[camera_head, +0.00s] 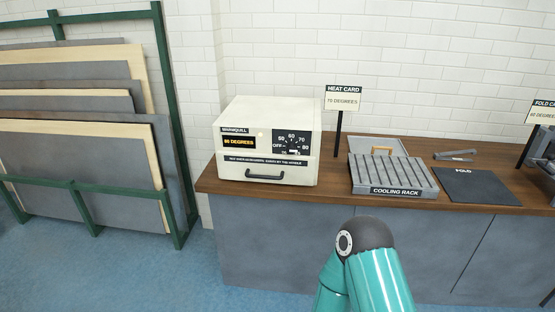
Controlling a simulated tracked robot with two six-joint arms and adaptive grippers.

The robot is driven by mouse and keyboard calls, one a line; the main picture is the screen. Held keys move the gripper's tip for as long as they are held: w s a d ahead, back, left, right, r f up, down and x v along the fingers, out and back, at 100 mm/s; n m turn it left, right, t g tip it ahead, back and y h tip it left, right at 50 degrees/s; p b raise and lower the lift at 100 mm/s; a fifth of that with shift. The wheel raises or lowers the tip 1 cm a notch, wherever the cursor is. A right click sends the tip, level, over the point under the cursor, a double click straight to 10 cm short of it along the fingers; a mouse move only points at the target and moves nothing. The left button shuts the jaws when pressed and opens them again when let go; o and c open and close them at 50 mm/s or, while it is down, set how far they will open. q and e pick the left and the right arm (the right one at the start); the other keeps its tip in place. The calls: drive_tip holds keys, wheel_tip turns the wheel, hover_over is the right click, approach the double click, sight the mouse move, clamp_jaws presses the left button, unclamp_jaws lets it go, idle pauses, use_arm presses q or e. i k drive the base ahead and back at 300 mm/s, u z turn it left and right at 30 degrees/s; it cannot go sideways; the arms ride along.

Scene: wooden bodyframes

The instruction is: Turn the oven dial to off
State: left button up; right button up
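The cream oven (267,108) stands at the left end of the wooden counter. Its dial (291,145) is on a black panel at the right of its front, with OFF at the left of the scale and numbers such as 60, 70 and 80 around it. The pointer is too small to read for certain. A lit amber display (239,142) at the left shows a reading in degrees, perhaps 86. Neither gripper is in view. Only a teal arm of mine with a dark joint shows at bottom centre, in front of the counter.
The oven's drawer handle (265,175) sits low on its front. A heat card sign (343,100) reading 75 degrees stands right of it. Further right are a cooling rack (393,191), a dark fold mat (480,186) and tongs (455,155). A green sheet rack (172,120) stands left, with clear floor before it.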

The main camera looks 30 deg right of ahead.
sight(290, 147)
drive_tip(key=z, duration=0.2)
drive_tip(key=i, duration=0.9)
drive_tip(key=u, duration=0.1)
